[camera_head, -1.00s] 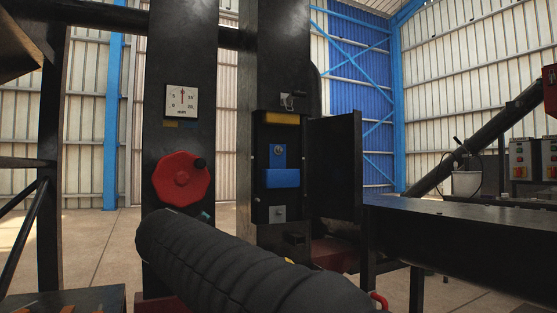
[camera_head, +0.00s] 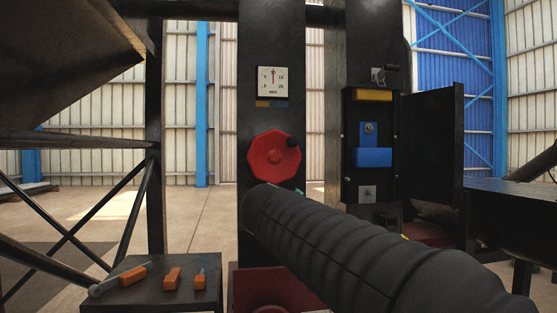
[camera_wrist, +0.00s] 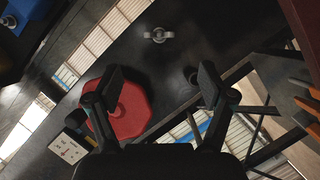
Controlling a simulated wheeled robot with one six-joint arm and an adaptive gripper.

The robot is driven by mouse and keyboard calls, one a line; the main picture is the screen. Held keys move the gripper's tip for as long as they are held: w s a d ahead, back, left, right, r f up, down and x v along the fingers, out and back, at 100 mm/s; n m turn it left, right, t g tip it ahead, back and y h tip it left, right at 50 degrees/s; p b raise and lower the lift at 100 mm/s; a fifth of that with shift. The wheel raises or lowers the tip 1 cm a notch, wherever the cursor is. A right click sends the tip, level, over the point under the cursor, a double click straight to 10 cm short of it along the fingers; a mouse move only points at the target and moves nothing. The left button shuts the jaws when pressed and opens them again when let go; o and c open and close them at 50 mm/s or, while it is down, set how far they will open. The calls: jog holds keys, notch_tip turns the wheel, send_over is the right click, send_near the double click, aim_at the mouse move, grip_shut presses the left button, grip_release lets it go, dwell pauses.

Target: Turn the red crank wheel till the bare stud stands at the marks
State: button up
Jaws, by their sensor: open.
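The red crank wheel (camera_head: 273,156) sits on a dark upright post, with its black knob (camera_head: 293,142) at the upper right. In the wrist view the wheel (camera_wrist: 128,112) lies partly behind the left finger of my gripper (camera_wrist: 160,84). My gripper is open and empty, its fingers wide apart; I cannot tell whether the left finger touches the wheel. My gripper is hidden in the head view. A dial (camera_head: 273,83) is above the wheel. A round metal stud (camera_head: 369,128) shows above a blue block (camera_head: 373,157) in the dark housing; I cannot make out the marks.
My black sleeved arm crosses below the wheel. A dark hinged panel (camera_head: 432,138) stands out right of the housing. A low table (camera_head: 160,294) with orange-handled tools (camera_head: 172,275) is at the lower left. A silver bracket (camera_wrist: 158,35) is on the post in the wrist view.

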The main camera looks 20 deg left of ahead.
jog(key=shift+c, duration=0.2)
jog(key=shift+w+d+r, duration=0.15)
jog(key=c, duration=0.4)
jog(key=shift+m+h, duration=0.3)
jog(key=shift+m, duration=0.2)
jog(key=d+r, duration=0.1)
jog(key=d+p, duration=0.1)
jog(key=d+r, duration=0.1)
jog(key=d, duration=0.1)
jog(key=shift+w+r+p, duration=0.3)
jog(key=shift+c, duration=0.6)
jog(key=m+t+y+p, duration=0.2)
jog(key=m+t+y, duration=0.3)
jog(key=y, duration=0.4)
send_near(294, 144)
jog(key=shift+m, duration=0.6)
jog(key=p+x, duration=0.2)
jog(key=x, duration=0.9)
jog(key=shift+w+a+p, duration=0.15)
jog(key=shift+w+p, duration=0.05)
jog(key=shift+p, duration=0.2)
